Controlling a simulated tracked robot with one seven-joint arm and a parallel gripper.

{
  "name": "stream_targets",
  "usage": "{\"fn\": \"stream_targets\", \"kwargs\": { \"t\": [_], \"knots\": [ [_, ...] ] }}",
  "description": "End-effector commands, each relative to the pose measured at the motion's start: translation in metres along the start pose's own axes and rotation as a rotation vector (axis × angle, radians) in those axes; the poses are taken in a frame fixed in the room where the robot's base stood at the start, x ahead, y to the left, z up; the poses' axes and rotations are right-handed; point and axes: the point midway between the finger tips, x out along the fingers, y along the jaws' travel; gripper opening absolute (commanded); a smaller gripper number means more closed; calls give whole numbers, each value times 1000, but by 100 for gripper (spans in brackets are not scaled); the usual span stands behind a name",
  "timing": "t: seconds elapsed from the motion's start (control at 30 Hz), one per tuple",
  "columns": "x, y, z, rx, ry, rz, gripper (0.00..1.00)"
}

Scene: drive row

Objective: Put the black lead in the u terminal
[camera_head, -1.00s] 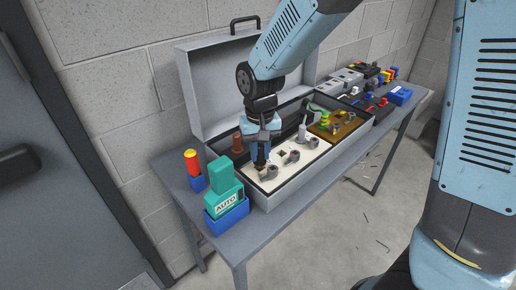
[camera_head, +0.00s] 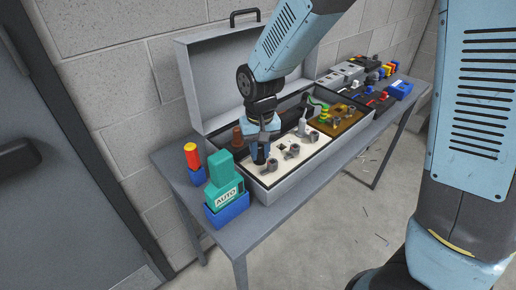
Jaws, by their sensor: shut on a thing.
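My gripper (camera_head: 261,152) is low over the front left of the white panel (camera_head: 265,180) in the open grey case. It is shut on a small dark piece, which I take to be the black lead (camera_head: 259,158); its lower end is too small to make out. Grey ring-like terminals stand on the panel: one at the front (camera_head: 272,165), one in the middle (camera_head: 291,151) and one farther back (camera_head: 312,137). Their letters are not readable, so I cannot tell which is u. The gripper is just left of the front terminal; contact cannot be told.
A brown lead (camera_head: 238,138), a grey lead (camera_head: 302,126) and a green-yellow lead (camera_head: 324,114) stand along the panel's back. A teal meter (camera_head: 222,180) and a red-yellow tester (camera_head: 192,158) are left of the case. The raised lid (camera_head: 220,85) stands behind.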

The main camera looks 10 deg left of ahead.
Motion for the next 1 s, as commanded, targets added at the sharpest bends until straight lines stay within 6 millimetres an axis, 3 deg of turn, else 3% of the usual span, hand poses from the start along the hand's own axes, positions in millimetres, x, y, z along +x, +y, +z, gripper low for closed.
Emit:
{"fn": "stream_targets", "kwargs": {
  "t": [0.13,0.17,0.43,0.77,1.0],
  "knots": [
    [0,0,0,0,0,0,0],
    [0,0,0,0,0,0,27],
    [0,0,0,0,0,0,52],
    [-3,0,0,0,0,0,54],
    [-36,0,-1,-1,4,-2,54]
  ]
}}
